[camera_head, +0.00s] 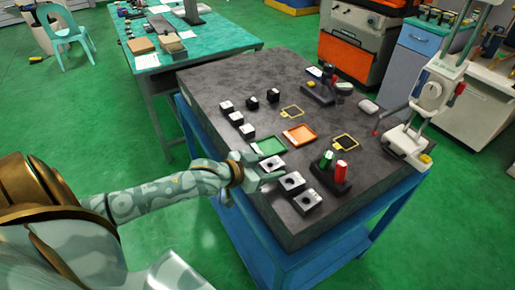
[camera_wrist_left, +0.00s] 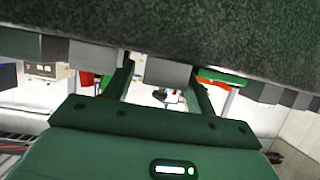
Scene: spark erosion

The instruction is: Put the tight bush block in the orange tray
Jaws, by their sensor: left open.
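Three light grey metal blocks with dark round holes stand in a row near the table's front edge: one by my gripper (camera_head: 273,162), a middle one (camera_head: 291,181) and a front one (camera_head: 308,201). Which is the tight bush block I cannot tell. The orange tray (camera_head: 300,134) lies flat behind them, beside a green tray (camera_head: 268,147). My left gripper (camera_head: 266,168) is open at the rearmost holed block. In the left wrist view its fingers (camera_wrist_left: 163,90) appear on either side of a grey block (camera_wrist_left: 168,73); contact is unclear. My right gripper is out of view.
Small white-topped blocks (camera_head: 236,118) and black blocks (camera_head: 252,103) stand at the left of the dark table (camera_head: 215,80). A black holder with green and red cylinders (camera_head: 340,170) stands right of the holed blocks. A white stand (camera_head: 410,140) occupies the right edge.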

